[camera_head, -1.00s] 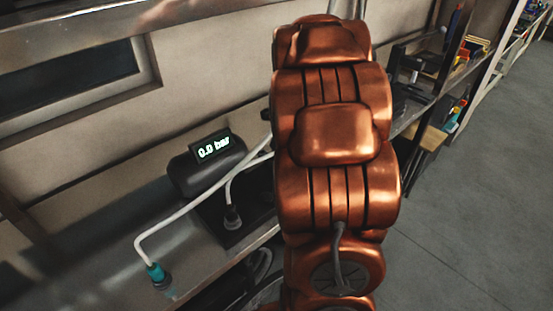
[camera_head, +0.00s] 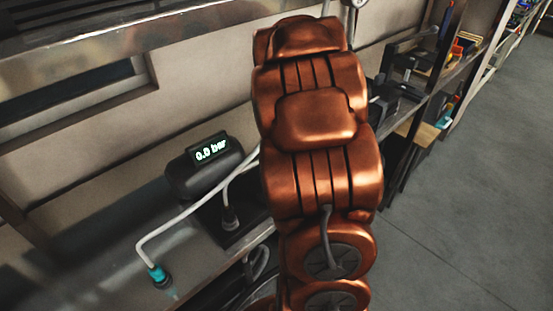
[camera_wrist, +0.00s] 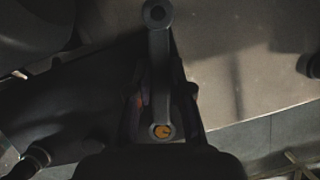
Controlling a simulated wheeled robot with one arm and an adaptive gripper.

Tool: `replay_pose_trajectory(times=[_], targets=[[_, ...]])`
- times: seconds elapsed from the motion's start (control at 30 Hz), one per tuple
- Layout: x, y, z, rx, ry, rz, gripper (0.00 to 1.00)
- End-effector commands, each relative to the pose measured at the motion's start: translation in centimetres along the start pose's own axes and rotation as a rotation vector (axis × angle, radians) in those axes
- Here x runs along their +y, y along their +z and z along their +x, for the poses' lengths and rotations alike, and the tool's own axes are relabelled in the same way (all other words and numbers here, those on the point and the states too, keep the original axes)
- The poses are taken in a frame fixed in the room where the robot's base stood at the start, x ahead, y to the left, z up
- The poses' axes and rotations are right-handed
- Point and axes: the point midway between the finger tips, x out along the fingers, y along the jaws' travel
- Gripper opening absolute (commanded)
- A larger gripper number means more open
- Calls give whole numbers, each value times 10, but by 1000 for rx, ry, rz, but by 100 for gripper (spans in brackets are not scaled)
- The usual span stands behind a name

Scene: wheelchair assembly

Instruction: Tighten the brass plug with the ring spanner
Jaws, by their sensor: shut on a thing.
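The grey ring spanner (camera_wrist: 159,62) runs lengthwise through the wrist view, with one ring at the top edge and the other at the lower middle. My gripper (camera_wrist: 162,92) is shut on the spanner's shank, with a dark finger on each side. The top ring shows a dark opening. A brass-coloured round thing (camera_wrist: 163,131) shows within the lower ring; I cannot tell whether it is the brass plug. In the head view my copper arm hides the gripper and spanner.
A black gauge (camera_head: 207,165) reading 0.0 bar stands on the metal bench (camera_head: 100,236). A white hose (camera_head: 185,212) with a teal end fitting (camera_head: 158,275) lies left of my arm. Shelves with tools (camera_head: 455,60) stand behind right. The floor (camera_head: 460,200) at right is clear.

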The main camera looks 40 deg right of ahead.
Motion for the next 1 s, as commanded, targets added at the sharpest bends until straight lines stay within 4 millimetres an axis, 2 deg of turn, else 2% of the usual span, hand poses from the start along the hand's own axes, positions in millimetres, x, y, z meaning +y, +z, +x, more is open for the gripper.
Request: replay_pose_trajectory(times=[0.27,0.67,1.0], targets=[[-15,-2,-1,1,-83,194,0],[-17,-2,-1,0,-97,230,0],[-32,-7,-3,2,-183,431,0]])
